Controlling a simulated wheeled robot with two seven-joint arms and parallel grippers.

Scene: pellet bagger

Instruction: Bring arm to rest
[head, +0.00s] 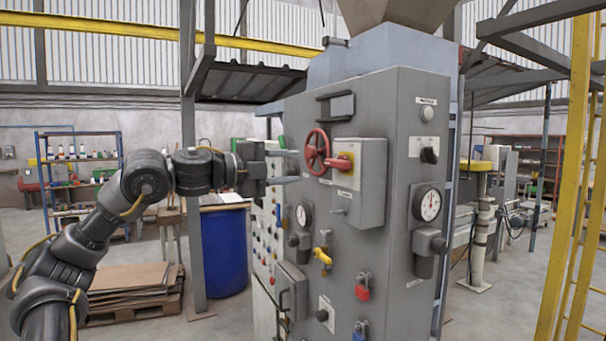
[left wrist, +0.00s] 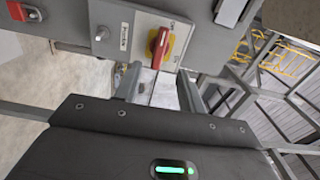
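My left arm (head: 146,176) comes in from the left and reaches out level toward the grey machine cabinet (head: 389,110). My left gripper (head: 285,166) is in front of the cabinet's left side, short of the red handwheel (head: 317,151). Its two fingers are apart with nothing between them. In the left wrist view the fingers of the left gripper (left wrist: 160,88) also stand apart and empty. Beyond them is the red and yellow rotary switch (left wrist: 160,44), which shows in the head view (head: 344,162) too. My right gripper is in neither view.
The cabinet carries gauges, padlocks and a yellow valve handle (head: 322,257) below my gripper. A blue drum (head: 224,250) and a pallet of flat sheets (head: 134,280) stand under and behind the arm. A yellow ladder (head: 577,200) is at the right.

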